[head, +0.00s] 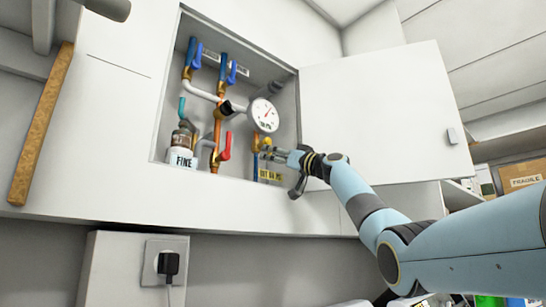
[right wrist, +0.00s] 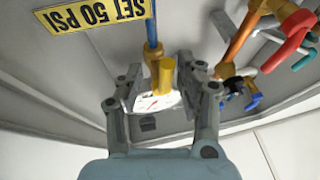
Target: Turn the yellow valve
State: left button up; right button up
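The yellow valve (head: 267,144) sits on the piping low at the right side of the open wall cabinet. It is small and partly covered by my right gripper (head: 276,153) in the head view. In the right wrist view the yellow valve (right wrist: 164,75) shows as a short cylinder on a blue and brass pipe. The open fingers of my right gripper (right wrist: 159,77) stand on either side of it, the right finger closer. I cannot tell whether either finger touches it. A white pressure gauge (head: 264,115) is just above the valve. My left gripper is not in view.
Red-handled (head: 226,147) and blue-handled (head: 196,54) valves are on pipes to the left. A yellow "SET 50 PSI" label (right wrist: 95,14) is near the valve. The open cabinet door (head: 375,105) stands to the right, behind my right arm. A plugged socket (head: 168,263) is below.

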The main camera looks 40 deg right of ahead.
jog(key=shift+s+a, duration=0.1)
jog(key=v, duration=1.2)
dwell(0.4)
